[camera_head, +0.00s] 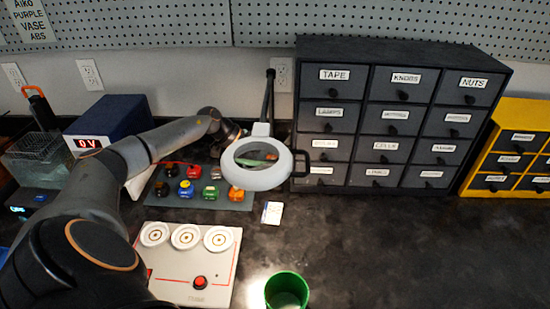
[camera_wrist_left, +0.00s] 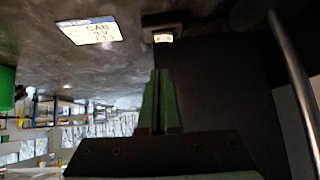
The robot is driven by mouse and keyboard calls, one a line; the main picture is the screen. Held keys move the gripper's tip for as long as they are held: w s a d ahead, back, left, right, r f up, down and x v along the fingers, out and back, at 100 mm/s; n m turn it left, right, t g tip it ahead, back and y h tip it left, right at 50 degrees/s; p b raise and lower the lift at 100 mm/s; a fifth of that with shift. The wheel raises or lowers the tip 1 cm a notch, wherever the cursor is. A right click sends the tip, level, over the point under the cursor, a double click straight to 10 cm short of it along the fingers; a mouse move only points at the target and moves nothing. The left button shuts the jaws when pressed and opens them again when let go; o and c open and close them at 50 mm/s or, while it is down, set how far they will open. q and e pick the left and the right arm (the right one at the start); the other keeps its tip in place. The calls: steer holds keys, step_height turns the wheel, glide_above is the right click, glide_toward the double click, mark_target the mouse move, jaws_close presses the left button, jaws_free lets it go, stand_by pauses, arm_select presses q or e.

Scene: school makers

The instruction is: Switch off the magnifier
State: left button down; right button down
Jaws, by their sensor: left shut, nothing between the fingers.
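The magnifier (camera_head: 262,181) has a white ring head with a round lens, on a dark jointed arm at the wall side of the bench. My left arm reaches in from the left, and its gripper is mostly hidden behind the magnifier head; something green shows through the lens. In the left wrist view my left gripper (camera_wrist_left: 161,72) has its green fingers shut together and empty. Their tips point at a small pale switch-like part (camera_wrist_left: 164,38) on a dark block, close to it; contact cannot be told. My right gripper is not in view.
A white card (camera_head: 272,213) lies on the bench, with a green cup (camera_head: 287,290) nearer. A dark drawer cabinet (camera_head: 384,189) stands right of the magnifier. A mat with coloured parts (camera_head: 232,205) and a white panel (camera_head: 172,289) lie left. The right bench is clear.

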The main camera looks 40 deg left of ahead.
arm_select(q)
steer(key=v, duration=1)
steer(key=shift+b, duration=0.3)
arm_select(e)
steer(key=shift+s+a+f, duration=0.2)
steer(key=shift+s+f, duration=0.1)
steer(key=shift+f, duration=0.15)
arm_select(q)
steer(key=shift+w, duration=0.1)
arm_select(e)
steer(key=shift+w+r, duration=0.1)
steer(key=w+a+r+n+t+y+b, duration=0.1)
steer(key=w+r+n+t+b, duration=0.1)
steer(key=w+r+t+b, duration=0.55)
arm_select(q)
steer(key=shift+w+a+r+b, duration=0.1)
steer(key=shift+a+r+b, duration=0.05)
steer(key=shift+b, duration=5.4)
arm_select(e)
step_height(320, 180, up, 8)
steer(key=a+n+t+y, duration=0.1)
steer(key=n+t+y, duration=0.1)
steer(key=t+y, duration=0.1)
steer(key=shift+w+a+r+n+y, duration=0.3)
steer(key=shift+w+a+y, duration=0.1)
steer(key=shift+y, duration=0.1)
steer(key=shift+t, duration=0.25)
